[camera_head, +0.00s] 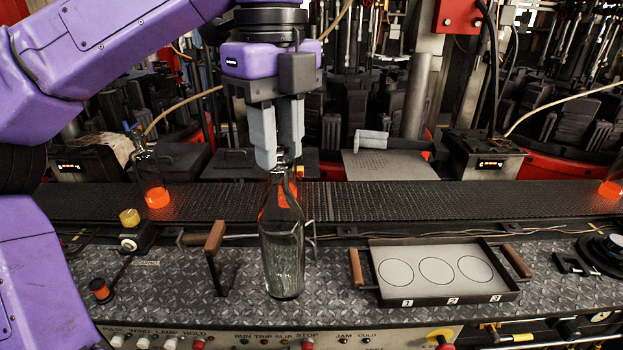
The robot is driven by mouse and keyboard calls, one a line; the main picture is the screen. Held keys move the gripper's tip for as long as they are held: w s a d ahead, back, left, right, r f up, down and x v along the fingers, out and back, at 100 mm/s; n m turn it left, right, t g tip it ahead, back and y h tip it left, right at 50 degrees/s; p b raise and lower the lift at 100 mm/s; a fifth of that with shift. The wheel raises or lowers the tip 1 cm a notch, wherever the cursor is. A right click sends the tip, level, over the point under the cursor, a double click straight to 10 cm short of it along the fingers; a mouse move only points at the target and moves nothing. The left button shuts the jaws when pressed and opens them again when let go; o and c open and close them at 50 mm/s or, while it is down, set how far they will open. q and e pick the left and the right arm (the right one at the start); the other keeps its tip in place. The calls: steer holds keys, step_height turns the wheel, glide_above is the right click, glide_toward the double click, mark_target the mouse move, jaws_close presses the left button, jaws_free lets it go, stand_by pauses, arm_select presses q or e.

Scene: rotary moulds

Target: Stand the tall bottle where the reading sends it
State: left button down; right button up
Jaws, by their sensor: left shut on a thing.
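My left gripper (280,160) is shut on the neck of a tall clear glass bottle (283,250). The bottle hangs upright below the fingers, over the diamond-plate deck (335,297). I cannot tell whether its base touches the deck. Orange glow shows around its shoulder. To the right is a dark tray (450,299) with a pale bottom, wooden handles and three empty circles, tagged 1, 2 and 3. Two small displays with orange marks, one at the left (68,166) and one at the right (490,164), are too small to read. My right gripper is out of view.
A dark conveyor (400,200) runs behind, with glowing-bottomed bottles at the left (155,185) and right edge (611,187). A wooden-handled metal frame (214,240) stands left of the held bottle. A gauge (608,246) is right of the tray. Control knobs line the front panel (230,338).

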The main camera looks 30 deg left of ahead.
arm_select(q)
steer(key=w+a+f+p, duration=0.3)
steer(key=w+a+f, duration=0.1)
steer(key=w+f, duration=0.6)
step_height(320, 180, down, 2)
steer(key=shift+w, duration=0.3)
steer(key=c, duration=0.8)
jaws_free()
steer(key=shift+c, duration=0.2)
steer(key=shift+a, duration=0.1)
